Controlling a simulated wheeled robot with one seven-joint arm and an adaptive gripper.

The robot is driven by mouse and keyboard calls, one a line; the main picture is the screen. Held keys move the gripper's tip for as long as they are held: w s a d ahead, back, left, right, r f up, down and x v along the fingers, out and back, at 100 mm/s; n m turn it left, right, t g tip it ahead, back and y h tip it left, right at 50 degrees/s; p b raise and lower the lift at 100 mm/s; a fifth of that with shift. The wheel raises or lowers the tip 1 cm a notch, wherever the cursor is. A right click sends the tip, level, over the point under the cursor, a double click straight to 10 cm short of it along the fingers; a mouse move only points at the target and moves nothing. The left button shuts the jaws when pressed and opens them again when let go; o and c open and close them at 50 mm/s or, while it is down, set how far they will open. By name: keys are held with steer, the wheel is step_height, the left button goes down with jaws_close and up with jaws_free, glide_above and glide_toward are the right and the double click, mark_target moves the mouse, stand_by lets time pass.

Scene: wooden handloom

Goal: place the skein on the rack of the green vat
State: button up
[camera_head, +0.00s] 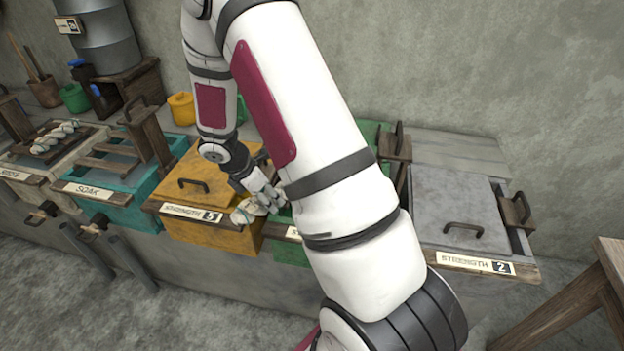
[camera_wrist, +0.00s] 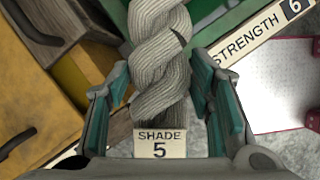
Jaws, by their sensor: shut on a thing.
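My gripper (camera_head: 262,197) is shut on the pale grey twisted skein (camera_head: 246,211), at the front edge between the yellow vat and the green vat. In the wrist view the skein (camera_wrist: 160,62) runs upright between the two fingers, with a "SHADE 5" tag (camera_wrist: 160,145) at its lower end. The green vat (camera_head: 290,252) is mostly hidden behind my arm; its front and a back corner show. In the wrist view its "STRENGTH 6" label (camera_wrist: 255,35) lies to the right of the skein. The green vat's rack cannot be made out.
The yellow vat (camera_head: 190,168) with its lid closed stands left of the green vat. A grey lidded vat (camera_head: 455,205), labelled strength 2, stands to the right. A teal soak vat (camera_head: 110,178) is farther left. A wooden table (camera_head: 590,290) stands at the lower right.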

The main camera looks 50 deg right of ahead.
steer(key=d+r+n+t, duration=0.1)
steer(key=n, duration=0.1)
steer(key=shift+d+r+n, duration=0.15)
steer(key=shift+d+n, duration=0.05)
steer(key=shift+n, duration=0.1)
steer(key=n, duration=0.2)
steer(key=r+n+t, duration=0.1)
steer(key=n, duration=0.1)
steer(key=shift+s+d+r+t+y, duration=0.2)
steer(key=shift+t+y, duration=0.1)
steer(key=shift+d, duration=0.1)
steer(key=d+p, duration=0.1)
steer(key=d, duration=0.4)
steer(key=d+f+p, duration=0.1)
steer(key=d, duration=0.4)
steer(key=w+d+p, duration=0.1)
steer(key=d, duration=0.4)
steer(key=shift+d+f, duration=0.15)
steer(key=shift+d, duration=0.15)
steer(key=shift+f+b, duration=0.5)
steer(key=shift+f, duration=1.3)
steer(key=shift+f, duration=0.15)
steer(key=o, duration=1.3)
steer(key=shift+c, duration=0.2)
